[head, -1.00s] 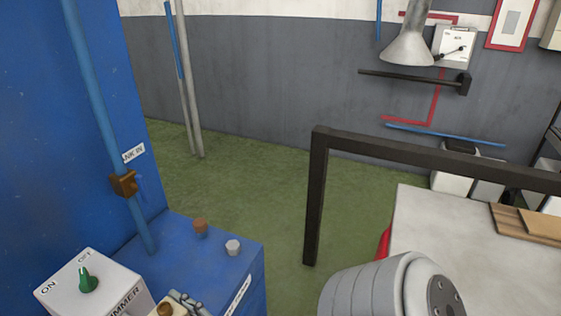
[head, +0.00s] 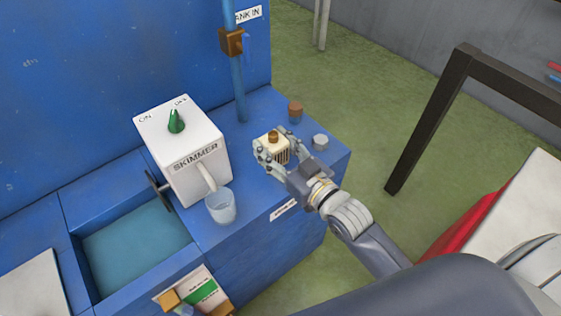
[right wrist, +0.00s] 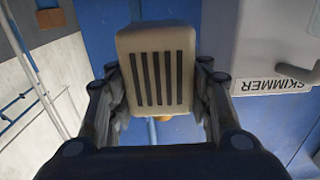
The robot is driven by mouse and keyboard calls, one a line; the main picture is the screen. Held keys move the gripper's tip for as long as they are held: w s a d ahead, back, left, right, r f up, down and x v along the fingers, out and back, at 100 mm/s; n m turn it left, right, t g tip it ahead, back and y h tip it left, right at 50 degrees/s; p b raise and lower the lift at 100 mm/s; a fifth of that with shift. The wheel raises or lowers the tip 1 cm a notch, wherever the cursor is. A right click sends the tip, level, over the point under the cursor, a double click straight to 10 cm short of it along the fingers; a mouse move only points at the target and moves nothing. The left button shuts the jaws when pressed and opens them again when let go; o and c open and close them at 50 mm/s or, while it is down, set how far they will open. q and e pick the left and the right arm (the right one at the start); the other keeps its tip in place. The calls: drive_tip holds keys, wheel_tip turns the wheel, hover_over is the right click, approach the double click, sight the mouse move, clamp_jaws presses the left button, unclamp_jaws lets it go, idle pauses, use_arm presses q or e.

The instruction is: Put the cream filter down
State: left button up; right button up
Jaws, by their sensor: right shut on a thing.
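The cream filter (head: 281,152) is a small cream block with a brown knob on top, held at the blue unit's top, right of the skimmer. In the right wrist view the cream filter (right wrist: 157,72) shows dark vertical slots on its face. My right gripper (head: 271,155) is shut on it, one finger on each side; it also shows in the right wrist view (right wrist: 157,95). Whether the filter's underside touches the blue top (head: 255,205) is hidden. My left gripper is not in view.
The white skimmer box (head: 185,150) with a green knob stands left of the filter, a clear cup (head: 221,206) under its spout. A brown cap (head: 295,110) and a grey cap (head: 320,142) sit behind and right. An open tank of water (head: 135,245) lies front left.

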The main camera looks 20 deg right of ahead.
drive_tip(key=shift+f, duration=2.7)
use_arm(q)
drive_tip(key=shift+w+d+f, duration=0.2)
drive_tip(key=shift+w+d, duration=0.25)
use_arm(e)
drive_tip(key=shift+f+b, duration=0.15)
drive_tip(key=shift+b, duration=0.15)
drive_tip(key=o, duration=1.1)
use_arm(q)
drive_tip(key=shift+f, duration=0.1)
use_arm(e)
drive_tip(key=shift+o, duration=0.2)
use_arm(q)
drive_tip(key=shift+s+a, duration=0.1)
